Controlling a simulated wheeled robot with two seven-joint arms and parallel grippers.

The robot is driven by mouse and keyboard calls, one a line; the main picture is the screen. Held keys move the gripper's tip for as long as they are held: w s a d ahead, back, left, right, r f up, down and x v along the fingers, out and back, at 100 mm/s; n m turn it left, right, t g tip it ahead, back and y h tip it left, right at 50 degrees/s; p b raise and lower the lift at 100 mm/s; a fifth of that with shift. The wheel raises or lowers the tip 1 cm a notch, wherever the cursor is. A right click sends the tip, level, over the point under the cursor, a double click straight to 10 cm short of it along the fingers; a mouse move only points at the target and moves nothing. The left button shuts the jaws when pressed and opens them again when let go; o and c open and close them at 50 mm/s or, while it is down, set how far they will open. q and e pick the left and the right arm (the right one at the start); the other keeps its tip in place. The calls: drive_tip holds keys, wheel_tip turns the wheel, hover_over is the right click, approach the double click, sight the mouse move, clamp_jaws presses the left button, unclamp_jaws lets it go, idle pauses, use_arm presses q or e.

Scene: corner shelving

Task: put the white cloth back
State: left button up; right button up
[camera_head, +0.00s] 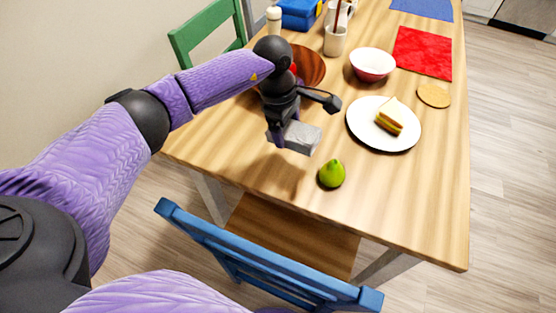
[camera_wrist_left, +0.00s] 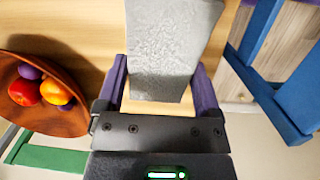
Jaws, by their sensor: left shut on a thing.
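The white cloth (camera_head: 302,138) is a pale grey-white folded block, held over the near left part of the wooden table (camera_head: 410,200). My left gripper (camera_head: 281,134) is shut on it. In the left wrist view the cloth (camera_wrist_left: 172,45) shows a speckled surface between the purple fingers of my left gripper (camera_wrist_left: 163,82). I cannot tell for sure whether the cloth touches the tabletop. My right gripper is not in view.
A green pear (camera_head: 332,174) lies just in front of the cloth. A white plate (camera_head: 362,126) with a sandwich is to its right. A brown fruit bowl (camera_head: 311,67) stands behind my gripper. A blue chair (camera_head: 262,256) stands at the near edge.

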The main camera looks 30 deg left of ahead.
sight(272, 152)
use_arm(q)
drive_tip(key=a, duration=0.2)
drive_tip(key=a+r+n+y+b, duration=0.1)
drive_tip(key=shift+w+a+g, duration=0.3)
drive_tip(key=shift+w+a, duration=0.05)
drive_tip(key=shift+a, duration=0.05)
drive_tip(key=shift+y, duration=0.3)
wheel_tip(272, 152, down, 10)
drive_tip(key=b, duration=0.3)
drive_tip(key=shift+a+r+b, duration=0.1)
drive_tip(key=shift+b, duration=0.25)
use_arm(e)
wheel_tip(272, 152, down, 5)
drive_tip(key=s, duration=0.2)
use_arm(q)
drive_tip(key=shift+r, duration=0.15)
drive_tip(key=o, duration=1.1)
drive_tip(key=shift+r, duration=0.2)
wheel_tip(272, 152, up, 12)
drive_tip(key=p, duration=0.4)
drive_tip(key=shift+f+p, duration=0.15)
drive_tip(key=shift+p, duration=0.15)
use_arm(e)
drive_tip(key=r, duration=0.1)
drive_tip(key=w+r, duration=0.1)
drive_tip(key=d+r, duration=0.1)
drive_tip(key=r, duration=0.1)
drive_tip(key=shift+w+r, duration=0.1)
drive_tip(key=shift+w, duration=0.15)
